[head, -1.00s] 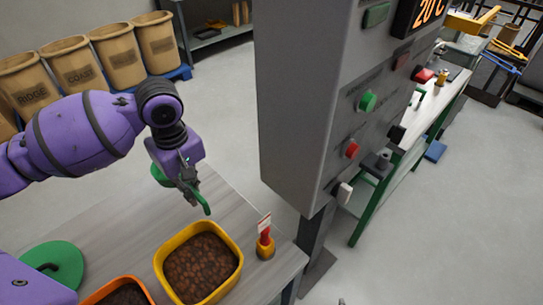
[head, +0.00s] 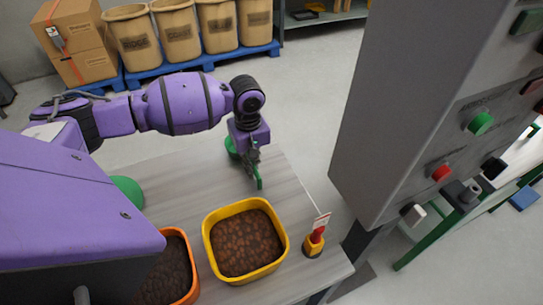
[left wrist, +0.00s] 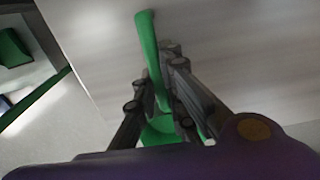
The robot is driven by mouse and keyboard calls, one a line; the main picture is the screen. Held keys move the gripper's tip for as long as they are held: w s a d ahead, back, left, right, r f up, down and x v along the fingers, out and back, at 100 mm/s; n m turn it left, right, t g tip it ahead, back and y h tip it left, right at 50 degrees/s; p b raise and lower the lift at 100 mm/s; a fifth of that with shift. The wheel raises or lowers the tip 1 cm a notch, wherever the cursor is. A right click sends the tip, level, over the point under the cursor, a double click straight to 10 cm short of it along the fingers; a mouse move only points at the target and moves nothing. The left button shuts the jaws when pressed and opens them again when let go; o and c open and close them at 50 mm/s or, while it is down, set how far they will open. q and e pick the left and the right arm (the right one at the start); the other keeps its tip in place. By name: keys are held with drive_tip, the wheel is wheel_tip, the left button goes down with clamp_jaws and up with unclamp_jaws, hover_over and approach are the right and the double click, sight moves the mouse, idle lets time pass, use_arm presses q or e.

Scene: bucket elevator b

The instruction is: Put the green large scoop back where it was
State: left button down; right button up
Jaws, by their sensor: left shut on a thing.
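The green large scoop (left wrist: 148,50) is held in my left gripper (left wrist: 162,85). In the left wrist view its handle runs up between the fingers, and part of its body shows below them. In the head view my left gripper (head: 253,158) is shut on the scoop, whose handle (head: 259,183) points down toward the front. The green bowl of the scoop (head: 231,146) shows left of the gripper. The gripper is over the back part of the grey table (head: 185,175); I cannot tell whether the scoop touches the top. My right gripper is not in view.
A yellow bin of brown beans (head: 207,240) stands in front of the gripper. An orange bin (head: 190,275) stands left of it. A grey control cabinet (head: 400,110) rises beyond the table's right edge.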

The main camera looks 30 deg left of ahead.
use_arm(q)
drive_tip(key=c, duration=1.8)
unclamp_jaws()
wheel_tip(320, 180, up, 12)
drive_tip(key=shift+d+r+p, duration=0.1)
drive_tip(key=shift+r+p, duration=0.05)
drive_tip(key=shift+p, duration=0.3)
